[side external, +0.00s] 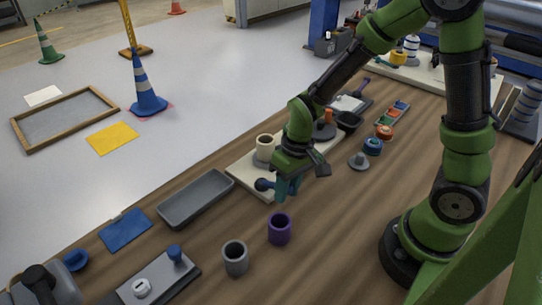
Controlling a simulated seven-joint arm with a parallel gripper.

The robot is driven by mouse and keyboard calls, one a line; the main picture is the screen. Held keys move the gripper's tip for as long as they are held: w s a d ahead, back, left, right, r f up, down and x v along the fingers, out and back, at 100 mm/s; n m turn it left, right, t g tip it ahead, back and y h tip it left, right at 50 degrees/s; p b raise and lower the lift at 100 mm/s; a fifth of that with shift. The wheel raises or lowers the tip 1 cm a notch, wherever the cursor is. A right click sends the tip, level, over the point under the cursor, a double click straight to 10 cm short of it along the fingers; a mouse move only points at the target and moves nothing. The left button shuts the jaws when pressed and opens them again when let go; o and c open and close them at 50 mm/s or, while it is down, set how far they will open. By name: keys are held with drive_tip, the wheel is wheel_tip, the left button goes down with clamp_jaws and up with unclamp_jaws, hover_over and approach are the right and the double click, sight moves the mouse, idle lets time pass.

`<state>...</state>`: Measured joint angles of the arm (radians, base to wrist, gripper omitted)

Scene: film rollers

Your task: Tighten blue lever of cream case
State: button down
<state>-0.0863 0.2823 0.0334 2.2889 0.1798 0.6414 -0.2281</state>
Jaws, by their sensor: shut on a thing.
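The cream case (241,170) is a flat, light block on the wooden bench, partly covered by my arm. A blue lever (264,184) with a dark round knob shows at its near edge. My gripper (287,190) points down over this edge, its teal fingers shut at the blue lever. The fingers hide part of the lever and its pivot, so its exact angle cannot be told. A cream cup-like part (265,143) stands on the case behind the gripper.
A purple cup (279,229) and a grey cup (236,258) stand close in front. A grey tray (195,199) lies to the left. A grey knobbed piece (359,161) and colored rollers (373,146) are to the right. Bare bench lies right of the purple cup.

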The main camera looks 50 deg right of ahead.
drive_tip(key=shift+a+m, duration=0.2)
drive_tip(key=shift+m, duration=0.1)
drive_tip(key=c, duration=0.8)
unclamp_jaws()
drive_tip(key=shift+c, duration=0.2)
drive_tip(key=d+r, duration=0.3)
drive_tip(key=r, duration=1.3)
drive_tip(key=shift+s+d+r, duration=0.15)
drive_tip(key=shift+s+r, duration=0.1)
drive_tip(key=shift+r, duration=0.05)
drive_tip(key=s+d+r+m+t, duration=0.1)
drive_tip(key=s+r+m+t, duration=0.1)
drive_tip(key=s+r+t, duration=0.2)
drive_tip(key=s+t, duration=0.2)
drive_tip(key=t, duration=0.1)
drive_tip(key=shift+s+r, duration=0.25)
